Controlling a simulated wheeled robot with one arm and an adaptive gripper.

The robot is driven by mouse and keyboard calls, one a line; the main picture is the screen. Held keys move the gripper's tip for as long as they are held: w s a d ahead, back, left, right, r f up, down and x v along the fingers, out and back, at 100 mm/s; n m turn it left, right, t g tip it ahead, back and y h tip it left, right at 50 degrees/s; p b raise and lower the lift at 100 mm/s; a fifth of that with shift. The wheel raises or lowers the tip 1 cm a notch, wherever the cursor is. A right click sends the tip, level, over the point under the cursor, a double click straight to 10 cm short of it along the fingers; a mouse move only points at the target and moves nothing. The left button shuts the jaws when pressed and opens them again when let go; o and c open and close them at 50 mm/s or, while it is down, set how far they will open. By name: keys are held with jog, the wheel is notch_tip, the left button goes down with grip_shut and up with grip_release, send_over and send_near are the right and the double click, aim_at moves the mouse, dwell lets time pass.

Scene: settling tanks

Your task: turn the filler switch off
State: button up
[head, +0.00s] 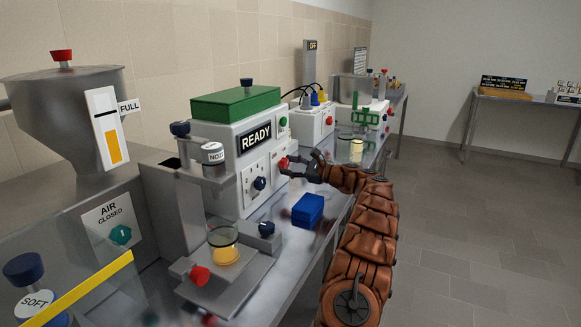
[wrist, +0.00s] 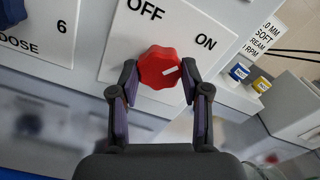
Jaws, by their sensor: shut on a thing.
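The filler switch is a red lobed knob (wrist: 158,66) on a white plate marked OFF at upper left and ON at upper right. Its white mark points to the right side, toward the ON side rather than OFF. My gripper (wrist: 157,84) is shut on the knob, with one dark finger on each side of it. In the head view my gripper (head: 303,166) reaches from the right to the red knob (head: 284,162) on the front of the white filler box (head: 228,143), which shows READY. The fingers partly cover the plate around the knob.
A blue block (head: 308,210) lies on the steel bench below my gripper. A dose dial (head: 260,184) sits left of the switch. A glass cup with yellow contents (head: 223,247) stands at the front. Floor at the right is clear.

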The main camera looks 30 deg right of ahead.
jog(key=shift+f+n+b, duration=0.1)
jog(key=shift+n+b, duration=0.2)
jog(key=shift+b, duration=0.05)
jog(key=n+b, duration=0.3)
jog(key=shift+f+n, duration=0.1)
jog(key=shift+n, duration=0.2)
jog(key=n+b, duration=0.2)
jog(key=shift+n, duration=0.3)
jog(key=n+b, duration=0.2)
jog(key=n, duration=0.1)
jog(key=shift+n+b, duration=0.3)
jog(key=shift+r+n+b, duration=0.2)
jog(key=shift+n+b, duration=0.7)
jog(key=shift+n, duration=0.9)
jog(key=o, duration=1.1)
jog(key=shift+o, duration=0.2)
